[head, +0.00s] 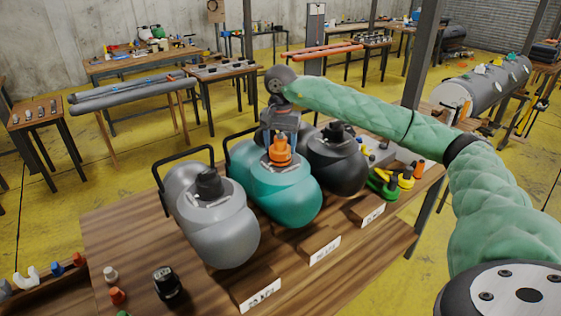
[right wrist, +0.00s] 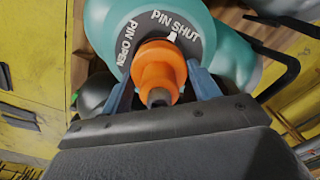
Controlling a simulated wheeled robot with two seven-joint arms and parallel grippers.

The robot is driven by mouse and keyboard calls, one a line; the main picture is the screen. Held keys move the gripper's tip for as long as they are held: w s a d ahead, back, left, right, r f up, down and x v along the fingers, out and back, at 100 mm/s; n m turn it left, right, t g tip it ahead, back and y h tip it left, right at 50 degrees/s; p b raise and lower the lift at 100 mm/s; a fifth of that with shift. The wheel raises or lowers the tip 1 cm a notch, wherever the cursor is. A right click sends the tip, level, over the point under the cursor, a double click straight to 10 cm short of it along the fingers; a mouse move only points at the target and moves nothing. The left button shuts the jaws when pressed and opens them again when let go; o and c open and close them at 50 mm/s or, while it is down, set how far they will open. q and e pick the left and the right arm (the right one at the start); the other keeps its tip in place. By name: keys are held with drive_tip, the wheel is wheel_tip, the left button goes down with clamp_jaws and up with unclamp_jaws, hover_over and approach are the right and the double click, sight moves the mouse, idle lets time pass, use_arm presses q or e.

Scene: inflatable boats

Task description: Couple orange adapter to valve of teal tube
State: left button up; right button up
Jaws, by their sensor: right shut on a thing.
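The teal tube (head: 287,200) stands in the middle of the wooden table between a grey tube and a dark tube. The orange adapter (head: 279,155) is upright over the valve area on top of the teal tube. My right gripper (head: 281,138) reaches down from above and is shut on the adapter. In the right wrist view its blue fingers lie on either side of the orange adapter (right wrist: 158,68). Behind the adapter is a grey valve ring (right wrist: 127,40) marked PIN SHUT and PIN OPEN. The adapter hides the valve, so I cannot tell whether they are locked. My left gripper is not in view.
The grey tube (head: 212,222) stands left and the dark tube (head: 338,165) right, both with black tops. Yellow and green fittings (head: 385,185) lie at the table's right. A black fitting (head: 167,284) stands at front left. Label blocks line the front.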

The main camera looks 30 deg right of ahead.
drive_tip(key=shift+f, duration=0.1)
drive_tip(key=shift+m+b, duration=0.3)
drive_tip(key=shift+m, duration=1.7)
drive_tip(key=shift+m+b, duration=0.45)
drive_tip(key=shift+m, duration=1.65)
drive_tip(key=o, duration=1.1)
drive_tip(key=shift+r, duration=0.2)
